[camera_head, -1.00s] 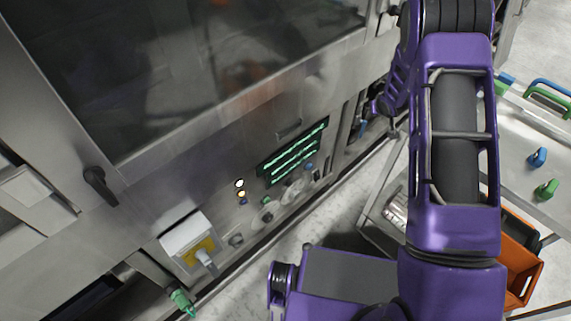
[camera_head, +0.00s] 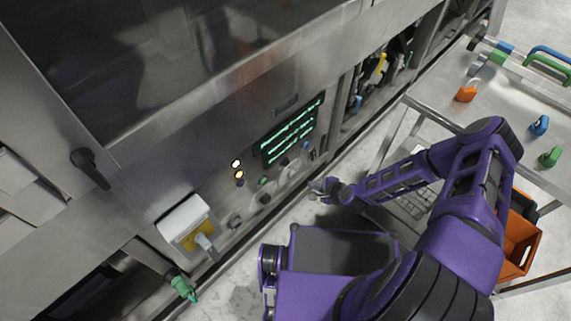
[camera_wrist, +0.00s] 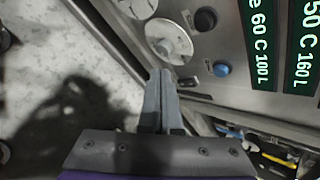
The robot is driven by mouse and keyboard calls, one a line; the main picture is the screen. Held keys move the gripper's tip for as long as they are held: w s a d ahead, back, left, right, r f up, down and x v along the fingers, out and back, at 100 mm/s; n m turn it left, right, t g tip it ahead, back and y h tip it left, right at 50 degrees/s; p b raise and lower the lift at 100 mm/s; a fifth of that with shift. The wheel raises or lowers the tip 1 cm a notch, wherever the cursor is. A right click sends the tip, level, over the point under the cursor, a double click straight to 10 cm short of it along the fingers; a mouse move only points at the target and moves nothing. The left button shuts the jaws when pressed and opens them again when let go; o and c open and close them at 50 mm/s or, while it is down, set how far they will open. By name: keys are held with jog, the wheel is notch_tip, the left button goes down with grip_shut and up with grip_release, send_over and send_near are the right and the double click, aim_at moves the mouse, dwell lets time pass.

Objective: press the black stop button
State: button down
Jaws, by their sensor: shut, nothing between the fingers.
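A round black button (camera_wrist: 205,19) shows at the top of the wrist view, on the steel control panel between a pale dial (camera_wrist: 168,40) and the green-lit display (camera_wrist: 262,40). A blue button (camera_wrist: 222,69) sits below it. In the head view a dark round control (camera_head: 265,199) shows low on the panel; I cannot tell whether it is the same button. My gripper (camera_wrist: 162,74) is shut and empty, its tips below the dial in the wrist view and apart from the black button. In the head view my gripper (camera_head: 314,187) is just right of the panel's dials.
A small black switch (camera_wrist: 187,82) lies close beside my fingertips. In the head view, a grey-and-yellow switch box (camera_head: 186,222) juts out at the panel's left. A metal cart (camera_head: 510,110) with colored handles stands at the right. Open floor lies below the panel.

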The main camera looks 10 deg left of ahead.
jog(key=shift+w+a, duration=0.1)
jog(key=w+a, duration=0.5)
jog(key=a, duration=0.1)
jog(key=shift+a, duration=0.4)
jog(key=shift+w, duration=0.15)
dwell(2.0)
jog(key=shift+w+a, duration=0.2)
jog(key=shift+a, duration=0.15)
jog(key=shift+w+a, duration=0.35)
jog(key=shift+a, duration=0.05)
dwell(0.9)
jog(key=shift+s+d, duration=0.1)
jog(key=shift+d, duration=0.05)
jog(key=shift+s+d, duration=0.55)
jog(key=shift+d, duration=0.05)
jog(key=shift+d, duration=0.1)
jog(key=shift+s+d, duration=0.75)
jog(key=shift+d, duration=0.2)
jog(key=shift+s+d, duration=0.75)
jog(key=shift+d, duration=0.2)
